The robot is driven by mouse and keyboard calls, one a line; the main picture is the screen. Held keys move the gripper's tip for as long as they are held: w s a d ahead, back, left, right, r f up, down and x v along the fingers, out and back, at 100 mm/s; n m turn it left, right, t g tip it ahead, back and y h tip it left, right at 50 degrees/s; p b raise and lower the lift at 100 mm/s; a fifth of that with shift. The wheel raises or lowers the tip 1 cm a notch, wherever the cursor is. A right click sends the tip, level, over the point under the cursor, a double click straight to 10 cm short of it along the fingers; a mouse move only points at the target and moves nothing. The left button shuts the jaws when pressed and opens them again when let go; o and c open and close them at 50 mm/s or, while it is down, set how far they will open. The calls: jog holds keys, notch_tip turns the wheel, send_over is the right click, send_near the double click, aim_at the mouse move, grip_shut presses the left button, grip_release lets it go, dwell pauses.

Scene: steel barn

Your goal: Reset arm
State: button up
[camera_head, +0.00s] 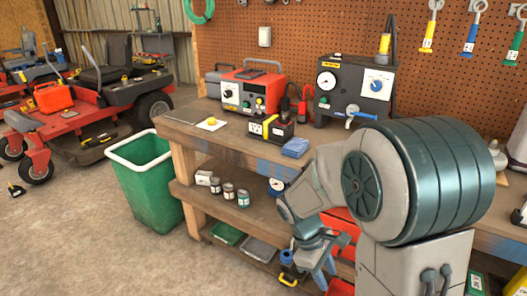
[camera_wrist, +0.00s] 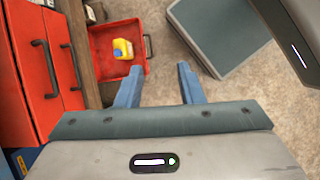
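My arm reaches down in front of the workbench (camera_head: 235,138), bent at a large joint on the right of the head view. My gripper (camera_head: 318,262) is low beside the bench, partly hidden by my arm. In the wrist view my gripper (camera_wrist: 158,85) has its two blue fingers well apart, with only bare floor between them. It is open and empty. A yellow bottle with a blue label (camera_wrist: 123,48) is in an open red drawer (camera_wrist: 103,77), beyond the left finger and apart from it.
Red drawer fronts (camera_wrist: 32,60) with dark handles are at the wrist view's left. A green bin (camera_head: 147,185) stands left of the bench. Several cans (camera_head: 228,191) are on the lower shelf. A red mower (camera_head: 85,110) is farther left.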

jog(key=s+r+m+t+y+p, duration=0.2)
jog(key=s+r+m+p, duration=0.2)
jog(key=r, duration=0.7)
jog(key=s+r+m+t+y+p, duration=0.2)
jog(key=s+r+m+t+p, duration=0.1)
jog(key=r+m, duration=0.4)
notch_tip(320, 180, up, 4)
jog(key=shift+s+f+y+p, duration=0.15)
jog(key=shift+s+y+p, duration=0.15)
jog(key=shift+s+p, duration=0.7)
jog(key=shift+w+d, duration=0.1)
